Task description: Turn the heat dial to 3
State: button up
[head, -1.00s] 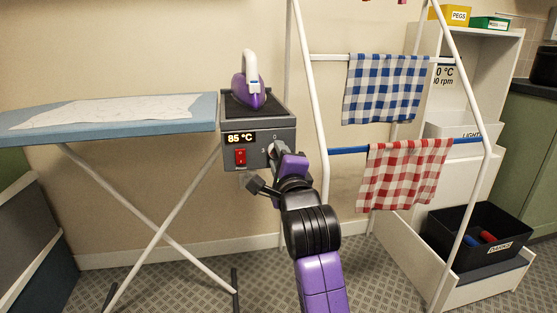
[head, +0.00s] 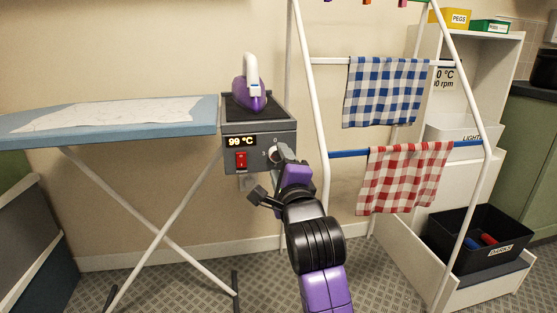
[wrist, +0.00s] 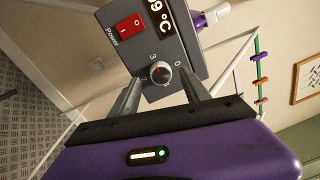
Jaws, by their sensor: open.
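The heat dial (wrist: 159,75) is a small round grey knob with a reddish mark, on the dark grey front of the iron station (head: 262,132). The display (head: 241,141) reads 99 °C.
A red power switch (head: 241,159) is left of the dial. A purple iron (head: 249,92) stands on top of the station. The ironing board (head: 110,112) extends left. A white drying rack (head: 322,160) with checked cloths stands close on the right.

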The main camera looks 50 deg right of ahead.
jog(key=v, duration=0.6)
jog(key=shift+p, duration=0.3)
